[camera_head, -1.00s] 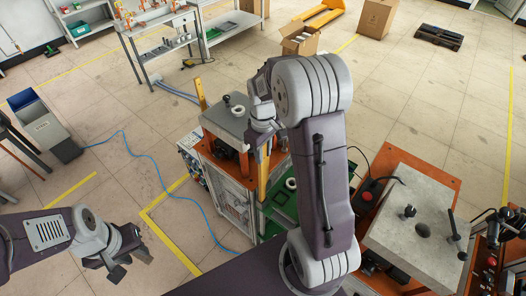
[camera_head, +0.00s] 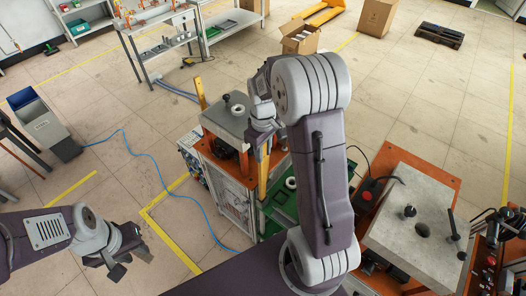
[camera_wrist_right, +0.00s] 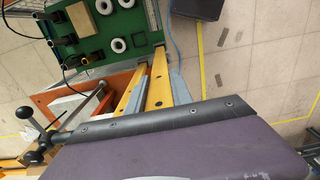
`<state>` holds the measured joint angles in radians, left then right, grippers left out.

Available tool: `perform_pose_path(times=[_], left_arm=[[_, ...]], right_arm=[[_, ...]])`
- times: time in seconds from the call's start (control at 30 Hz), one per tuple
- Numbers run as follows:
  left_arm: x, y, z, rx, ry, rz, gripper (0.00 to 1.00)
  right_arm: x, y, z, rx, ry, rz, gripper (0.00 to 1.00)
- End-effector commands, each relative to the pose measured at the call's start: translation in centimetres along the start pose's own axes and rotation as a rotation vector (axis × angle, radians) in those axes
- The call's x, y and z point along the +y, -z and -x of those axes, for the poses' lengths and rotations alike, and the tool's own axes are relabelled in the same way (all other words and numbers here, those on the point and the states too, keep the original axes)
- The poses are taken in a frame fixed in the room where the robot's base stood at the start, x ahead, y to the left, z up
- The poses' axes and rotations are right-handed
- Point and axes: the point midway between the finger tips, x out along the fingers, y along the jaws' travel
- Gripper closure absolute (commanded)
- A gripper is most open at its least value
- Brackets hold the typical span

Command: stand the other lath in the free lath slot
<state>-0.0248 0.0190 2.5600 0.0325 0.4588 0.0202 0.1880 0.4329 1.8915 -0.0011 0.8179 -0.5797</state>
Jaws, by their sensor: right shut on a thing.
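A yellow lath (camera_head: 264,172) hangs roughly upright below my right gripper (camera_head: 262,136), in front of the induction heater's near side. My right gripper is shut on this lath; its fingertips are partly hidden by my arm. In the right wrist view two yellow bars (camera_wrist_right: 160,82) run side by side between grey finger parts; I cannot tell which is the held lath. Another yellow lath (camera_head: 201,94) stands upright at the heater's far left corner, beside the grey top plate (camera_head: 228,122). The free slot is not clearly visible. My left gripper (camera_head: 130,264) is open and empty, low at the left.
A green tray (camera_wrist_right: 103,28) with white rings and dark parts lies close to the lath; it also shows in the head view (camera_head: 276,222). A second grey-topped unit (camera_head: 420,205) stands at the right. A blue cable (camera_head: 165,190) crosses the floor at the left.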

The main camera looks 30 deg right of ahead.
Motion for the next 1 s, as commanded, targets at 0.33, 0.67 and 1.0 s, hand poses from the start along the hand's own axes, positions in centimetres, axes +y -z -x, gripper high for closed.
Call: perform_pose_path(times=[0.33, 0.67, 1.0], left_arm=[[0.0, -0.1, -0.8, 0.0, 0.0, 0.0, 0.69], [0.0, -0.1, -1.4, 0.0, 0.0, 0.0, 0.69], [0.0, -0.2, -2.1, 0.0, 0.0, 0.0, 0.69]], right_arm=[[0.0, 0.0, -1.1, -0.001, 0.0, 0.0, 1.0], [0.0, 0.0, -2.1, -0.001, 0.001, 0.0, 1.0], [0.0, 0.0, -3.1, 0.0, 0.0, 0.0, 1.0]])
